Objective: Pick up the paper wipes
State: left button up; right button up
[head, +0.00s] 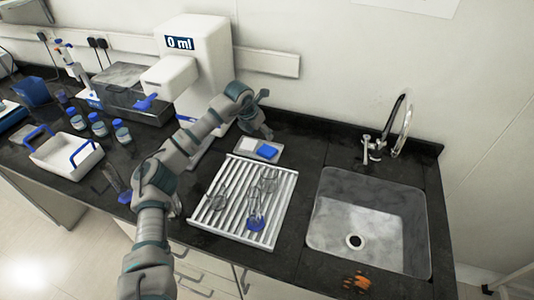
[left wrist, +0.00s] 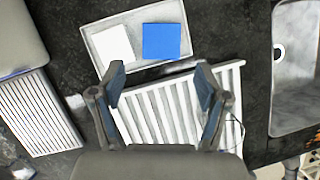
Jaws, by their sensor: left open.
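A shallow grey tray (head: 277,158) stands on the black counter behind the drying rack. In it lie a flat white square (head: 246,145) and a flat blue square (head: 267,151), side by side. I cannot tell for sure which is the paper wipes. In the left wrist view the white square (left wrist: 113,43) is left of the blue square (left wrist: 161,41), inside the tray (left wrist: 139,69). My left gripper (head: 266,116) is open and empty above the tray area; in the left wrist view its fingertips (left wrist: 160,78) show just below the tray, apart from both squares. My right gripper is not in view.
A white slatted rack (head: 283,206) with glassware is in front of the tray. A steel sink (head: 385,210) with a tap (head: 370,148) is at right. A white dispenser (head: 208,62) stands behind my left arm. A white blue-handled carrier (head: 66,158) and several bottles are at left.

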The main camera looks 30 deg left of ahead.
pick_arm(q)
send_over(269, 149)
jog(key=s, duration=0.2)
jog(key=f, duration=0.5)
jog(key=shift+s+a, duration=0.1)
jog(key=shift+a, duration=0.15)
jog(key=shift+d+f+b, duration=0.15)
jog(key=shift+f+b, duration=0.15)
jog(key=shift+f, duration=0.15)
jog(key=x, duration=0.4)
jog(key=shift+a+f+b, duration=0.25)
jog(key=shift+f+b, duration=0.1)
jog(key=shift+w+a+f, duration=0.1)
jog(key=shift+w+f, duration=0.15)
jog(key=shift+f, duration=0.1)
jog(key=shift+r, duration=0.15)
jog(key=c, duration=0.5)
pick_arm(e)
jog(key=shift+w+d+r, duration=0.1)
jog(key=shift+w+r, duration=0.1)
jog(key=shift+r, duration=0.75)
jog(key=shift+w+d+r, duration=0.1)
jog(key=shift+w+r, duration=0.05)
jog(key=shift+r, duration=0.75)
pick_arm(q)
jog(key=shift+o, duration=0.2)
